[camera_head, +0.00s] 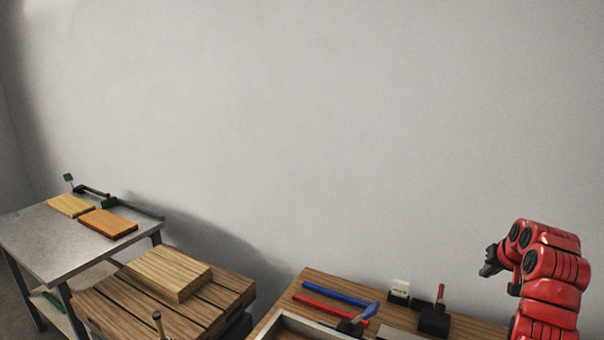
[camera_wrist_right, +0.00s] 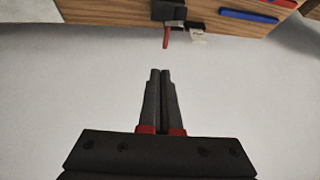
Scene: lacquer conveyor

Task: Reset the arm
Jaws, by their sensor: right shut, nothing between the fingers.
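My right arm (camera_head: 548,275) is red and stands raised at the right edge of the head view, over the right end of the wooden table. My right gripper (camera_head: 488,264) is dark and points left, in front of the bare wall. In the right wrist view my right gripper (camera_wrist_right: 160,74) has its two dark fingers close together, with nothing between them. It is clear of the table and its objects. My left gripper is not in the head view.
The wooden table (camera_head: 315,277) bears a blue bar (camera_head: 338,293), a red bar (camera_head: 328,306), a black holder (camera_head: 434,320) and a grey-rimmed tray (camera_head: 290,318). A slatted wooden stand (camera_head: 115,300) carries a wooden block (camera_head: 170,270). A metal table (camera_head: 45,245) holds two boards.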

